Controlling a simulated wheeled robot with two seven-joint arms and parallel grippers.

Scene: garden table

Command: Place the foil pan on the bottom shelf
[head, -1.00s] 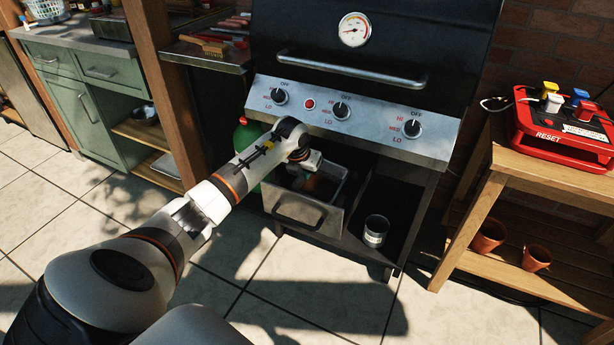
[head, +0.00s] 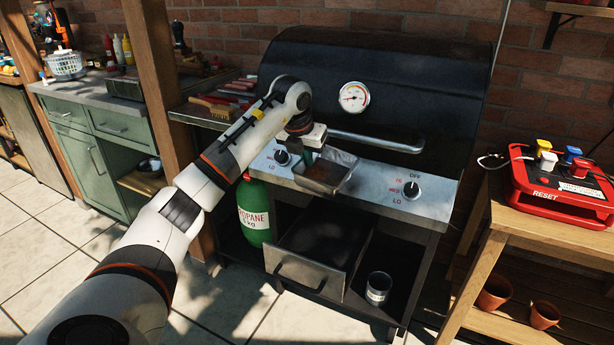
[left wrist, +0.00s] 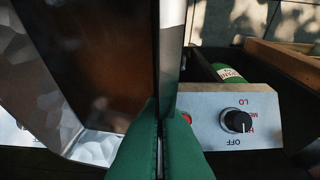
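The foil pan (head: 328,172) is a shiny tray with a brown inside. It is held in the air in front of the grill's control panel, above the open drawer. My left gripper (head: 312,156) is shut on the pan's wall. In the left wrist view the green fingers (left wrist: 161,140) pinch the pan's thin edge, and the pan's brown inside (left wrist: 80,50) fills the left side. The grill's bottom shelf (head: 398,305) is low at the right of the drawer, with a tin can (head: 378,290) on it. My right gripper is not in view.
The grill drawer (head: 308,268) is pulled out and looks empty. A green propane bottle (head: 254,215) stands left of it. At the right, a wooden table (head: 550,220) carries a red box (head: 560,190); its lower shelf holds terracotta pots (head: 494,293).

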